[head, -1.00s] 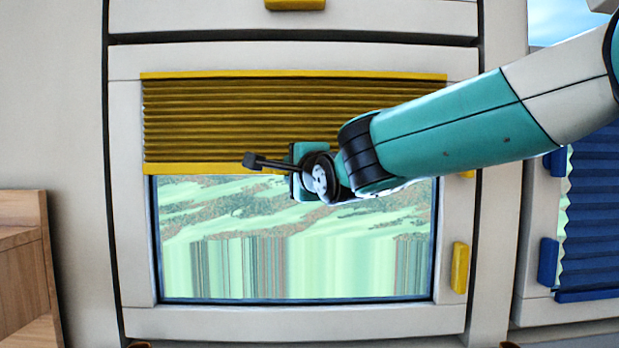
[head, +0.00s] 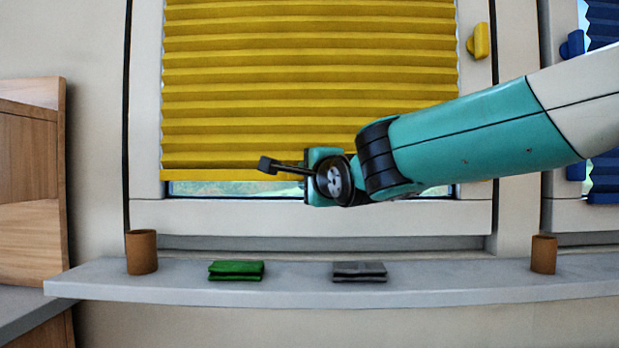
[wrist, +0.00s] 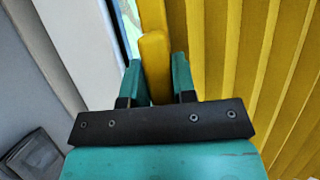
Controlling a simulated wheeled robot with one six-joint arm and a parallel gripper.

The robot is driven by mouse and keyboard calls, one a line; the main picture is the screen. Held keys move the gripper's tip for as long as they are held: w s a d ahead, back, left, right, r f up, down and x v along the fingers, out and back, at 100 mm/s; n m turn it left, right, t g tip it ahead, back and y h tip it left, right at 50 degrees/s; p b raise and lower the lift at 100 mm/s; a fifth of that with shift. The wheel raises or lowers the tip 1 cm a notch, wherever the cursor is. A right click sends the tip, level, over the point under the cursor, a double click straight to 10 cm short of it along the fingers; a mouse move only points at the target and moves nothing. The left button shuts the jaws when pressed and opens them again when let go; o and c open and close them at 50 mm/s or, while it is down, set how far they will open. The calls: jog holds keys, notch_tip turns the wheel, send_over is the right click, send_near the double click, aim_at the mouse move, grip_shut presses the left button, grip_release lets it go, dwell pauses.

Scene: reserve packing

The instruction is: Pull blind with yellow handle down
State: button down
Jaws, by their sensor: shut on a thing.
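The yellow pleated blind (head: 310,80) covers nearly all of the window in the head view. Its bottom rail (head: 215,175) is just above the lower window frame, with a thin strip of glass showing below. My gripper (wrist: 157,80) is shut on the yellow handle (wrist: 154,55) of the blind, which stands between the two teal fingers in the wrist view. In the head view my gripper is at the bottom rail, right of its middle, and my wrist hides the handle. The blind's pleats also show in the wrist view (wrist: 225,60).
A grey sill (head: 300,290) runs below the window. On it are a green folded cloth (head: 236,270), a grey folded cloth (head: 359,271) and two brown cups (head: 141,252) (head: 543,254). A blue blind (head: 603,175) hangs at right; a wooden cabinet (head: 30,180) stands at left.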

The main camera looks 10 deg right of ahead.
notch_tip(320, 180, down, 5)
jog(key=b, duration=0.3)
jog(key=shift+f+b, duration=0.1)
jog(key=shift+b, duration=0.2)
jog(key=c, duration=1)
grip_release()
jog(key=shift+o, duration=0.2)
jog(key=s+d+p, duration=0.3)
jog(key=s+p, duration=0.1)
jog(key=s, duration=1.3)
